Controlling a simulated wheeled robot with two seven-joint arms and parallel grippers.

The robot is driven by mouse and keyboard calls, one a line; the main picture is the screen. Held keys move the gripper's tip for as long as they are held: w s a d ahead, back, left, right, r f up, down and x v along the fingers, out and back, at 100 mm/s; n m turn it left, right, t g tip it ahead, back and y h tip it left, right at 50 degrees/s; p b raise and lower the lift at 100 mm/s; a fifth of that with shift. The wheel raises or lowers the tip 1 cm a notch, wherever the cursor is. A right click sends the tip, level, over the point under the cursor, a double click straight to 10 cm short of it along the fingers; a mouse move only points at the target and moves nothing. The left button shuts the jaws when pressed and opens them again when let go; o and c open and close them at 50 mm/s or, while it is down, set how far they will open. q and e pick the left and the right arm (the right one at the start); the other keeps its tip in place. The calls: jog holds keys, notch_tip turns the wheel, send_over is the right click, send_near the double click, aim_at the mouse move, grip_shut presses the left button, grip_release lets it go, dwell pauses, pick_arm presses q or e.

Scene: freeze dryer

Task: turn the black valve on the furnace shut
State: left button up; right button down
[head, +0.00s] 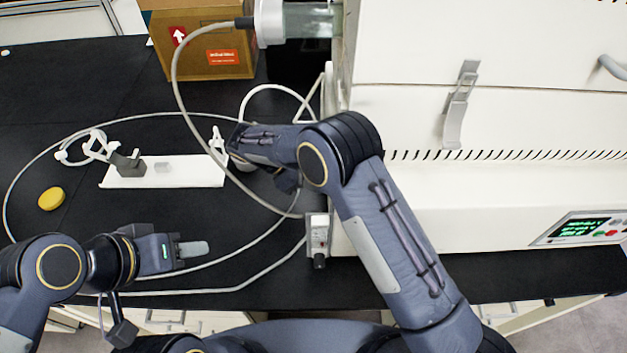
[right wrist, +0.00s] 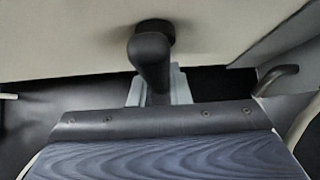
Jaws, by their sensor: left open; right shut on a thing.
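The black valve (right wrist: 152,55) shows in the right wrist view as a rounded handle on a pale surface. My right gripper (right wrist: 157,86) is shut on it, with grey fingers to either side of its lower part. In the head view the valve cannot be made out, and the right gripper's fingertips are hidden behind my right arm, which reaches left in front of the furnace. The white furnace (head: 450,205) fills the right side of the head view. My left gripper (head: 192,249) is open and empty over the black bench, away from the valve.
A white tray (head: 125,180) with small clamps and a yellow disc (head: 51,198) lie on the bench at left. A cardboard box (head: 205,55) stands at the back. A pale hose (head: 180,90) loops across the bench. A small gauge (head: 318,235) with a dark knob is near my right arm.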

jog(key=c, duration=1.4)
grip_release()
jog(key=shift+o, duration=0.2)
jog(key=b+v, duration=0.1)
jog(key=v, duration=0.7)
jog(key=shift+b, duration=0.3)
jog(key=shift+f, duration=0.1)
